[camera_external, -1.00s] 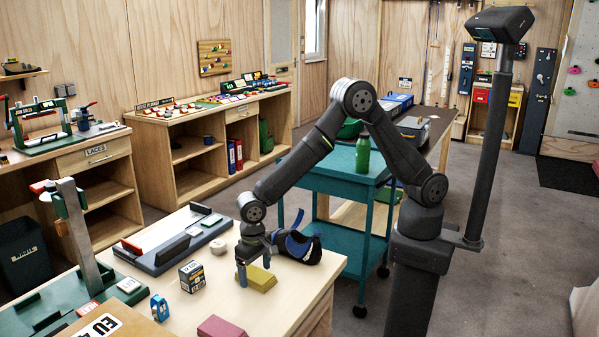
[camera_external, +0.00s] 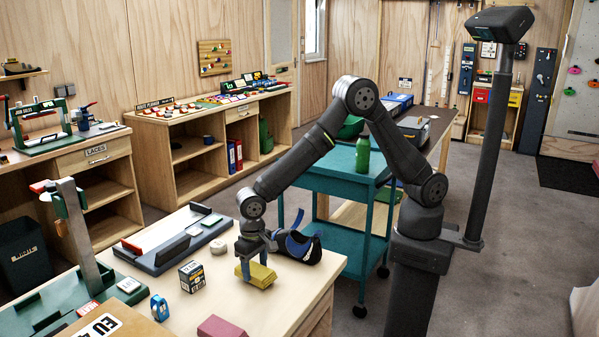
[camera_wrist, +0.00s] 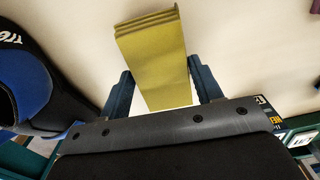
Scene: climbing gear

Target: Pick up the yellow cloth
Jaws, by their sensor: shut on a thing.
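The yellow cloth (camera_external: 257,275) is a folded, layered block at the wooden table's front right. My gripper (camera_external: 256,268) is over it with the fingers pointing down and shut on it. In the wrist view the cloth (camera_wrist: 153,55) stands between the two dark fingers of my gripper (camera_wrist: 163,85), its folded layers at the far end. I cannot tell whether the cloth is clear of the table top.
A blue and black climbing shoe (camera_external: 300,246) lies close behind and right of the cloth. A small box (camera_external: 192,276), a white roll (camera_external: 218,246) and a blue tape item (camera_external: 159,308) are to the left. A pink block (camera_external: 220,327) is in front.

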